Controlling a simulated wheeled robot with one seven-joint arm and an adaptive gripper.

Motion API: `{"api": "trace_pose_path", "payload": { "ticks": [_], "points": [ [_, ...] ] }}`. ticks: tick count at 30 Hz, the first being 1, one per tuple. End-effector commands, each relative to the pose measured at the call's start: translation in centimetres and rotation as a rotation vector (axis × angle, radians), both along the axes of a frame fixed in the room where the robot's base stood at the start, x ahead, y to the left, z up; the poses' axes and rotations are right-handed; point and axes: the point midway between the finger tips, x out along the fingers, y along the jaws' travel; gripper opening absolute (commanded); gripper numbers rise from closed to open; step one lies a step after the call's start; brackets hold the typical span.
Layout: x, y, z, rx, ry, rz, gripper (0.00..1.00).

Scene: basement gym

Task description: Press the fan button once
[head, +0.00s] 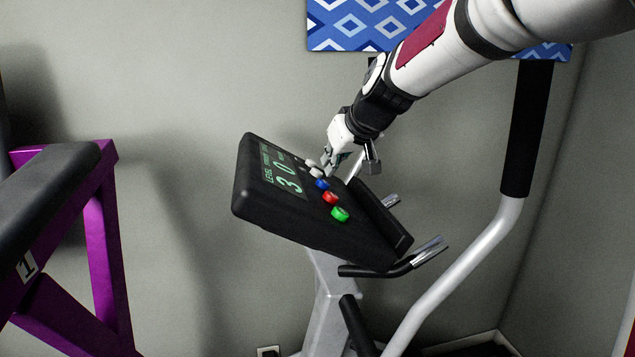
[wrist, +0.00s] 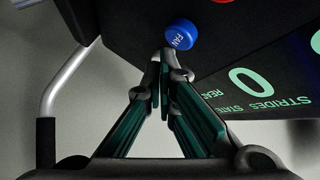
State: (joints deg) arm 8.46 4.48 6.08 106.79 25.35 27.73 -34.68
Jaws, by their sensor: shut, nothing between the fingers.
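The fan button (wrist: 181,36) is a round blue knob with the word FAN on it, near the top middle of the wrist view. My gripper (head: 328,171) is shut and empty, fingertips pointing down at the button row, close to the blue button. In the wrist view my gripper's fingertips (wrist: 165,58) show just below the blue button in the picture. I cannot tell whether they touch it or the panel.
A lit display (head: 284,175) is beside the row. Handlebars (head: 455,260) and a purple-framed machine (head: 105,250) stand nearby.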

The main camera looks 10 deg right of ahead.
Motion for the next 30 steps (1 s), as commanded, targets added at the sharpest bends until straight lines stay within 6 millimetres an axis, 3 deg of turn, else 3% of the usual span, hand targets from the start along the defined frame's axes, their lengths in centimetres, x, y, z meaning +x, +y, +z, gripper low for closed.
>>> {"api": "trace_pose_path", "payload": {
  "ticks": [30],
  "points": [
    [0.02, 0.64, -0.97, 0.000, 0.000, 0.000, 0.00]
  ]
}}
